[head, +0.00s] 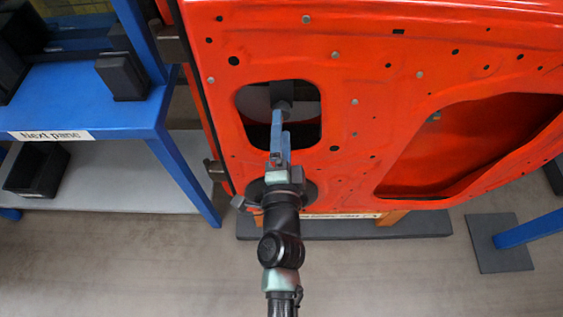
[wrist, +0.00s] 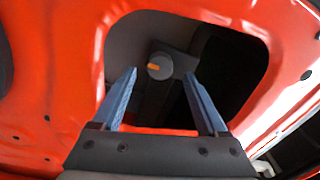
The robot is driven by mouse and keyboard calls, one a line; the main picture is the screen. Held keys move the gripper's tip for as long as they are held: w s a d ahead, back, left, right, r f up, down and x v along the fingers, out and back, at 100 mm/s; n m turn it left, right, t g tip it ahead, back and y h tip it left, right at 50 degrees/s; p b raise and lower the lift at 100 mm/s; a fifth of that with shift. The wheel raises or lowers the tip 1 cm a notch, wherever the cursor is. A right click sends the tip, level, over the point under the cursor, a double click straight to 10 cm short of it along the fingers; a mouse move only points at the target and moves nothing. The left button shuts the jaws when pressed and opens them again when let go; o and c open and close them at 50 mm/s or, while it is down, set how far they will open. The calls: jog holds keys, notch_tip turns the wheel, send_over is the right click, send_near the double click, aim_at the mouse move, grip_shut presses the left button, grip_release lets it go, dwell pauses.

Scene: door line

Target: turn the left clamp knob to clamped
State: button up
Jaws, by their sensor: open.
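A round grey knob (wrist: 160,58) with an orange mark shows through an opening in the red door panel (wrist: 60,60) in the wrist view. It sits on a dark bracket behind the opening. In the head view, the dark clamp part (head: 281,88) shows in the same opening of the door panel (head: 350,60). My gripper (wrist: 161,75) is open, with its blue fingers pointing into the opening. The fingertips lie left and right of the knob in the picture, slightly below it. I see no contact; the depth gap is unclear. My gripper (head: 280,111) partly covers the opening in the head view.
The opening's red rim surrounds the fingers closely. A larger opening (head: 470,150) lies at the right of the door. A blue rack (head: 80,100) with a label and dark bins stands at the left. A blue post (head: 530,228) on a dark foot stands at the right.

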jog(key=s, duration=0.9)
jog(key=shift+b, duration=0.4)
jog(key=shift+s, duration=0.1)
